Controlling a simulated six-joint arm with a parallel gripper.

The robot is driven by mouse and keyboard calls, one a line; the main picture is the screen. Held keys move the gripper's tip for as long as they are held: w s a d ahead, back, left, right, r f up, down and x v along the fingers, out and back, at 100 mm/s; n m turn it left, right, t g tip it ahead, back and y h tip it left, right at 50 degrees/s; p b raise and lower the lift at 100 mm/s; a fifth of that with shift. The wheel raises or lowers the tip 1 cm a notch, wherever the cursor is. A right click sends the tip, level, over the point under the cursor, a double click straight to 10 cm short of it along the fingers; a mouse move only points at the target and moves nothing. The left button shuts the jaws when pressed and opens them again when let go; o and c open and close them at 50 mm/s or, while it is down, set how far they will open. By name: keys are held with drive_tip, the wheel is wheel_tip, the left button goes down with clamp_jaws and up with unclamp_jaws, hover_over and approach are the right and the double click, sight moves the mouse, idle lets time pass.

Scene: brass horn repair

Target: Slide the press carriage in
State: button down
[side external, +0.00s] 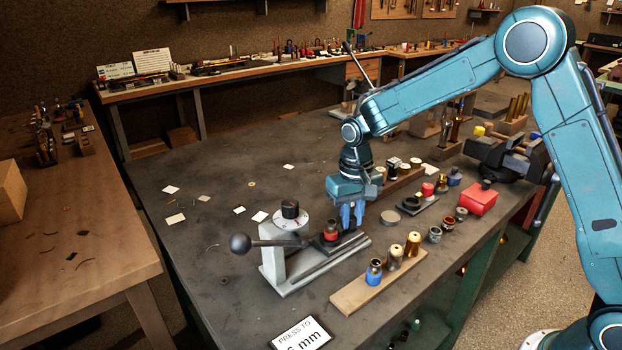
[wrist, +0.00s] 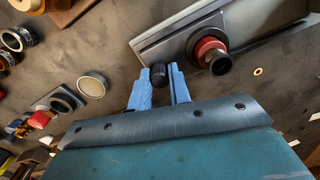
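The grey bench press (side external: 275,268) stands on the dark table, with a dial and a ball-ended lever. Its carriage (side external: 328,244) sits on the rail, right of the press body, carrying a red-ringed black part (side external: 331,231). That part also shows in the wrist view (wrist: 210,50). My gripper (side external: 352,222) points down at the carriage's outer end. In the wrist view, its blue fingers stand on either side of a black knob (wrist: 158,74) and appear to touch both sides. The knob's base is hidden.
A wooden strip (side external: 365,285) with several small parts lies in front of the rail. A red box (side external: 480,199) and a dark vise (side external: 505,155) stand to the right. The table behind the press is mostly clear.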

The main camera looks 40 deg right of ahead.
sight(328, 223)
drive_tip(key=shift+a, duration=3.5)
drive_tip(key=c, duration=1.6)
unclamp_jaws()
drive_tip(key=shift+r, duration=0.15)
wheel_tip(328, 223, up, 14)
drive_tip(key=shift+f, duration=0.2)
